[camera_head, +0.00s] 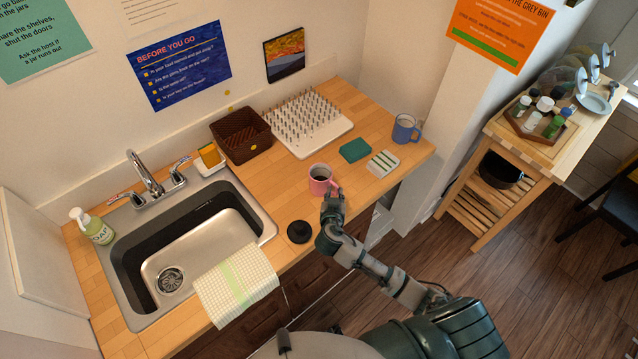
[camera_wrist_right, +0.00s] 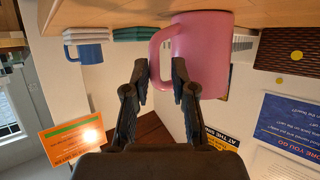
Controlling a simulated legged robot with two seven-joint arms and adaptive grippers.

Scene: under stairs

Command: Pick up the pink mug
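The pink mug (camera_head: 319,180) stands upright on the wooden counter (camera_head: 285,205), right of the sink, with its handle toward my right gripper (camera_head: 332,196). The right wrist view is upside down; in it the mug (camera_wrist_right: 205,50) is close, its handle reaching between the two fingers of the right gripper (camera_wrist_right: 160,75). The fingers are apart, one on each side of the handle, with gaps visible. I cannot tell whether either finger touches the mug. My left gripper is not in view.
A black round object (camera_head: 299,232) lies left of the gripper. A peg rack (camera_head: 322,140) and brown basket (camera_head: 240,135) are behind; the sink (camera_head: 200,250) is left.

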